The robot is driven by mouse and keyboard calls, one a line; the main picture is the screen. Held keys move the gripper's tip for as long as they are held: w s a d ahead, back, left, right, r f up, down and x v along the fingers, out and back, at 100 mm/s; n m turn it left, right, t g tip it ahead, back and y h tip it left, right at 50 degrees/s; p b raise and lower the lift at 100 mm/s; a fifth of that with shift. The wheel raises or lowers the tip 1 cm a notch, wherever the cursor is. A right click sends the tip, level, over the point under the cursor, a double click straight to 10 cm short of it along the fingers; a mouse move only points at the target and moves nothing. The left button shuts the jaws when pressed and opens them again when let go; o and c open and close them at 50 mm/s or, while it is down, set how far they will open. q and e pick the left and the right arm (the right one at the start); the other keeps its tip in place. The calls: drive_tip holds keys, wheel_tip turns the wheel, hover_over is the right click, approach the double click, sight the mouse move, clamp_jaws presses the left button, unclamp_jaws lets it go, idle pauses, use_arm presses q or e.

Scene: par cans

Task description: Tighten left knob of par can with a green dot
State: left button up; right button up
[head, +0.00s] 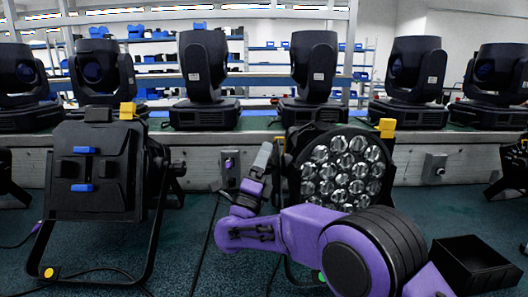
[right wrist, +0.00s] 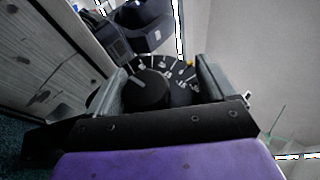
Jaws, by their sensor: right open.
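The par can (head: 340,172) with the lit-looking cluster of round lenses stands right of centre in the head view. A green dot (head: 322,276) shows low on it, partly behind my arm. My right gripper (head: 263,158) is at this can's left side, pointing up. In the right wrist view, the open fingers of my right gripper (right wrist: 160,78) stand on either side of a round black knob (right wrist: 148,91). I cannot tell whether they touch it. In the head view the gripper hides the knob. My left gripper is not in view.
Another par can (head: 95,170) with a yellow dot (head: 48,272) stands at the left, turned back-on. A black open box (head: 472,262) lies at the lower right. Several moving-head lights stand on the bench (head: 240,135) behind. Cables lie on the green floor.

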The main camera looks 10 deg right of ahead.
drive_tip(key=s+a+r, duration=0.3)
drive_tip(key=s+r, duration=0.6)
drive_tip(key=s, duration=0.4)
drive_tip(key=shift+r, duration=0.25)
drive_tip(key=shift+s+a, duration=0.1)
drive_tip(key=shift+a, duration=0.05)
drive_tip(key=w+f+b+v, duration=0.1)
drive_tip(key=f+b+v, duration=0.1)
drive_tip(key=b+v, duration=0.7)
drive_tip(key=shift+s+a+f+b, duration=0.3)
drive_tip(key=shift+s+a+f, duration=0.2)
drive_tip(key=shift+f, duration=0.35)
